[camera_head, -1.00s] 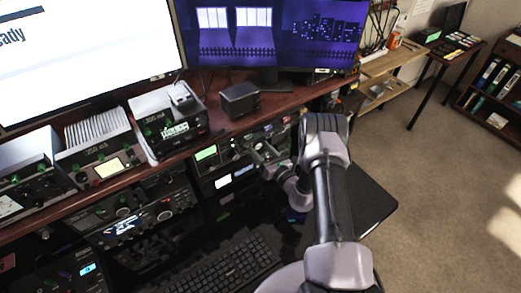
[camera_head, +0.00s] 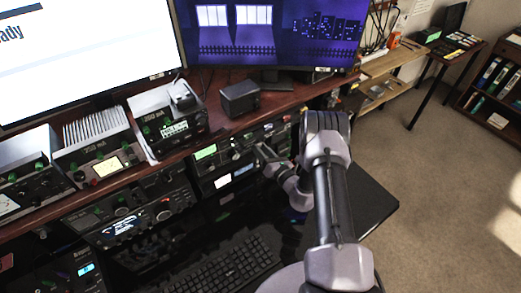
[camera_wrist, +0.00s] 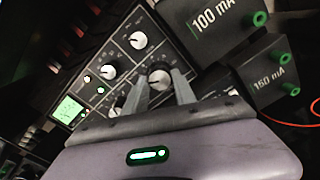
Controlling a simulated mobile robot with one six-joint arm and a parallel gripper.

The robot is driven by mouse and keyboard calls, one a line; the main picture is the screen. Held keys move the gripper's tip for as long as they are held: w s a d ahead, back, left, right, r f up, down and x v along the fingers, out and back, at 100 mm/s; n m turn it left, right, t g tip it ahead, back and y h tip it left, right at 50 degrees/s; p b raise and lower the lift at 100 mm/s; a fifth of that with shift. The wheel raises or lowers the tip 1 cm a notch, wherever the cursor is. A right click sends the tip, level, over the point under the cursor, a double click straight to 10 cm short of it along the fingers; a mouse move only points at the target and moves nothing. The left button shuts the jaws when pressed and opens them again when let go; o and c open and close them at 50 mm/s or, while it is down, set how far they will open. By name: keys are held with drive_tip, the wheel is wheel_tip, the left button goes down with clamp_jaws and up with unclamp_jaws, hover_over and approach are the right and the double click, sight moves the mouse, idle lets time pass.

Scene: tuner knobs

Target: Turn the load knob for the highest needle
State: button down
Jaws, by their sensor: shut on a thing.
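In the wrist view, a dark tuner panel (camera_wrist: 97,72) carries several knobs with white pointers and a small lit green needle meter (camera_wrist: 69,111) at its left. My gripper (camera_wrist: 160,88) has its two grey fingers on either side of a large knob (camera_wrist: 160,77) at the panel's lower right and is shut on it. The fingers hide part of that knob's rim. I cannot read the labels or the exact needle position. In the head view, my gripper (camera_head: 265,151) is at the front of the equipment under the desk shelf, and my arm hides part of it.
Boxes marked 100 mA (camera_wrist: 215,25) and 150 mA (camera_wrist: 268,75) stand close to the right of the panel. A keyboard (camera_head: 228,268) lies on the desk below. Several radios (camera_head: 168,122) and a black speaker (camera_head: 240,98) stand on the shelf.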

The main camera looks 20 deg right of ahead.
drive_tip(key=shift+m+b, duration=0.55)
drive_tip(key=shift+m, duration=3.25)
drive_tip(key=c, duration=1)
unclamp_jaws()
drive_tip(key=shift+s, duration=0.1)
drive_tip(key=s+d, duration=0.1)
drive_tip(key=s, duration=0.4)
drive_tip(key=s+d+p, duration=0.1)
drive_tip(key=s, duration=0.5)
drive_tip(key=s+d+p, duration=0.1)
drive_tip(key=s, duration=0.5)
drive_tip(key=shift+d, duration=0.1)
